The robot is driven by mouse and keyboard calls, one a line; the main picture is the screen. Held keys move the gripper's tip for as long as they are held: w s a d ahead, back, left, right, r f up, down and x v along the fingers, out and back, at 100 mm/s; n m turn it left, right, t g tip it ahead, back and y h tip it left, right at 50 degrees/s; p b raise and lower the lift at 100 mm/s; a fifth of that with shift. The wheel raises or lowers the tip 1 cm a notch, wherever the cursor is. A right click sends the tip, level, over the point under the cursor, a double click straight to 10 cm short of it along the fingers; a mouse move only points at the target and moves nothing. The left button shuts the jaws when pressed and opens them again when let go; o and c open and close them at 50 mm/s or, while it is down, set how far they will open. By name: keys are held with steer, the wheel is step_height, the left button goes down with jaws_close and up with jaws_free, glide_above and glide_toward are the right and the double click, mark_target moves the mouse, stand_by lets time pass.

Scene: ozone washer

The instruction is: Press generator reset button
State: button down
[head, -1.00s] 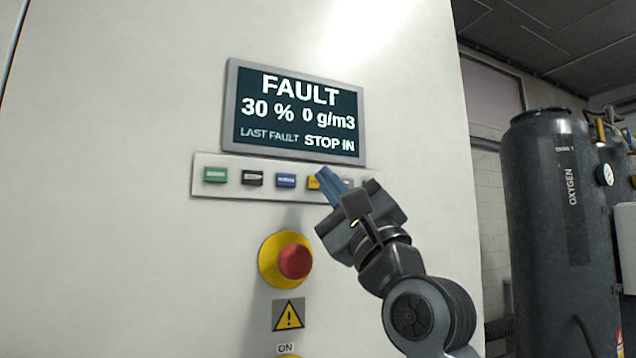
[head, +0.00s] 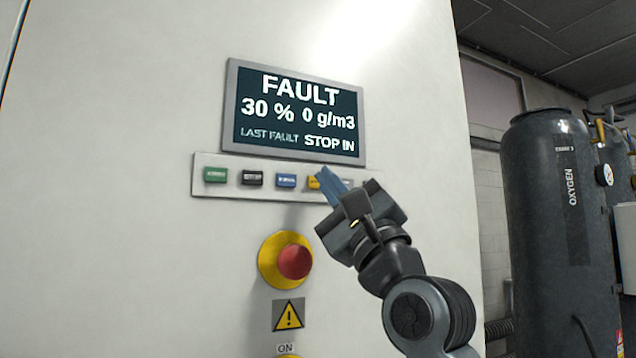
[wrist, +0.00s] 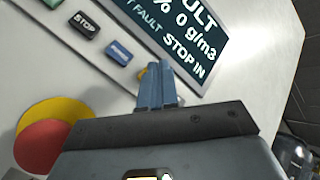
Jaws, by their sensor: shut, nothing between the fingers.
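A button strip (head: 225,194) sits below the display on the white cabinet. It carries a green button (head: 216,175), a black button (head: 252,178), a blue button (head: 286,181), a yellow button (head: 313,183) and a pale button at the right, mostly hidden. In the wrist view the black button (wrist: 84,25) reads STOP. No label reading reset is legible. My gripper (head: 325,174) is shut and empty, with its blue fingertips at the yellow button and covering part of it. In the wrist view the fingertips (wrist: 157,72) overlap the yellow button; I cannot tell whether they touch it.
The display (head: 297,110) reads FAULT, 30 %, 0 g/m3, LAST FAULT STOP IN. A red mushroom button (head: 295,262) on a yellow base sticks out below the strip. A warning sign (head: 289,315) is under it. A dark oxygen tank (head: 545,210) stands at the right.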

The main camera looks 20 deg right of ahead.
steer(key=shift+w, duration=0.15)
steer(key=shift+w, duration=0.3)
steer(key=shift+w, duration=0.4)
stand_by(0.6)
steer(key=shift+s, duration=0.15)
steer(key=shift+s+p, duration=0.4)
steer(key=shift+s, duration=0.3)
steer(key=s+p, duration=0.2)
steer(key=s, duration=0.3)
stand_by(0.5)
stand_by(0.6)
